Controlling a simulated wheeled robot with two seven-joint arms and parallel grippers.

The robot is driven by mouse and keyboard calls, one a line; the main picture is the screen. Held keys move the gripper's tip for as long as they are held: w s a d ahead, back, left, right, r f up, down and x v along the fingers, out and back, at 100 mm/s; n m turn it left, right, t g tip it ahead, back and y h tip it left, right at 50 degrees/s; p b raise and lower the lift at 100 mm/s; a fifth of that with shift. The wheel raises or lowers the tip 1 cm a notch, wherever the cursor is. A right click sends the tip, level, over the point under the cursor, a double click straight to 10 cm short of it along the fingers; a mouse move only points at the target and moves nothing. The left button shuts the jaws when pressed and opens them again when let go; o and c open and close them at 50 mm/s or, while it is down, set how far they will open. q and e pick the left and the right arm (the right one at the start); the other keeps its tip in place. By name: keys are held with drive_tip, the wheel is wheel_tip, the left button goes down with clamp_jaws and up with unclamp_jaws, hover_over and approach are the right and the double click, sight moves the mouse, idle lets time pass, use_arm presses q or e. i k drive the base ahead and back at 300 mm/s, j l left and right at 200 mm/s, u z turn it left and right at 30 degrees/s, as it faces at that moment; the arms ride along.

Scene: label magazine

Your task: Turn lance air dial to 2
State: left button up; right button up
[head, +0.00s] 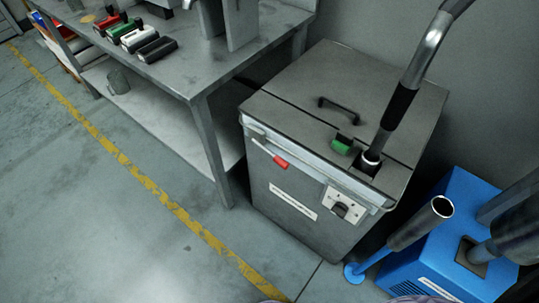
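A dark knob (339,210) sits on a small white plate (343,202) with marks around it, on the front of a grey cabinet (275,180). It is the only dial I can make out. The marks are too small to read, so I cannot tell where the knob points. A metal pipe with a black sleeve (398,105) goes into a socket in the cabinet's lid. Neither of my grippers shows in the head view.
A grey workbench (185,68) stands left; floor in front is clear.

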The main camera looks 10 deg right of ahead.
sight(339, 210)
drive_tip(key=z, duration=1.05)
